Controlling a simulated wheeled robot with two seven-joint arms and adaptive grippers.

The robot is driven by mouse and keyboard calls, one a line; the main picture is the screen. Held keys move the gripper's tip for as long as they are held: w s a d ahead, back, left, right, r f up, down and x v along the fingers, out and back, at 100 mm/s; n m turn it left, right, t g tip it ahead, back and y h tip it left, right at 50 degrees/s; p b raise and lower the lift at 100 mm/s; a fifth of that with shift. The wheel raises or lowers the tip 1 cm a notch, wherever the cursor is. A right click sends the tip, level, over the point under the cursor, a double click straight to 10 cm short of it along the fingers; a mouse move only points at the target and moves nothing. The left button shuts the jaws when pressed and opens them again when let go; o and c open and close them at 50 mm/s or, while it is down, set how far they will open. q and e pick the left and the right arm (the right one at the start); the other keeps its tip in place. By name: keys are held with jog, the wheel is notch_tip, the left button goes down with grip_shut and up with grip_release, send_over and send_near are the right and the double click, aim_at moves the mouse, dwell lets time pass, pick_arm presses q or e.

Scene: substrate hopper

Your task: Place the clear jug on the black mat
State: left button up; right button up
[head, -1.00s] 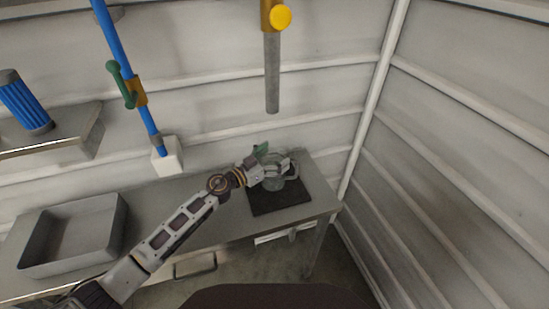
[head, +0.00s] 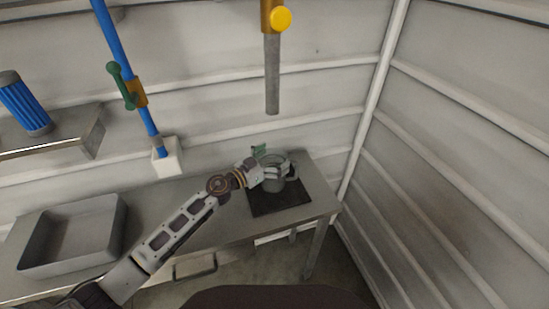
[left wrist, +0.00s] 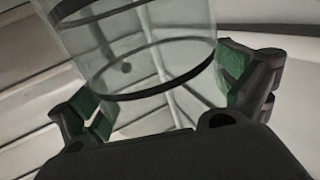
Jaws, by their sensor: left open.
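The clear jug (head: 272,181) stands on the black mat (head: 281,203) at the right end of the metal table. It looks upright, with its handle toward the right in the head view. My left gripper (head: 271,165) is open at the jug, with its fingers on either side of it. In the left wrist view the jug's clear wall (left wrist: 140,55) with dark bands lies between the green-padded fingers of the left gripper (left wrist: 160,95). Gaps show between the pads and the wall. My right gripper is not in view.
A grey metal bin (head: 72,235) sits at the table's left end. A blue pipe with a green-handled valve ends at a white block (head: 167,158) behind the table. A grey pipe (head: 272,75) hangs above the mat. The table between bin and mat is clear apart from my arm.

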aim_at(262, 165)
pick_arm(q)
jog(key=shift+v, duration=0.8)
jog(key=v, duration=0.8)
jog(key=shift+v, duration=0.95)
jog(key=shift+s+a, duration=0.2)
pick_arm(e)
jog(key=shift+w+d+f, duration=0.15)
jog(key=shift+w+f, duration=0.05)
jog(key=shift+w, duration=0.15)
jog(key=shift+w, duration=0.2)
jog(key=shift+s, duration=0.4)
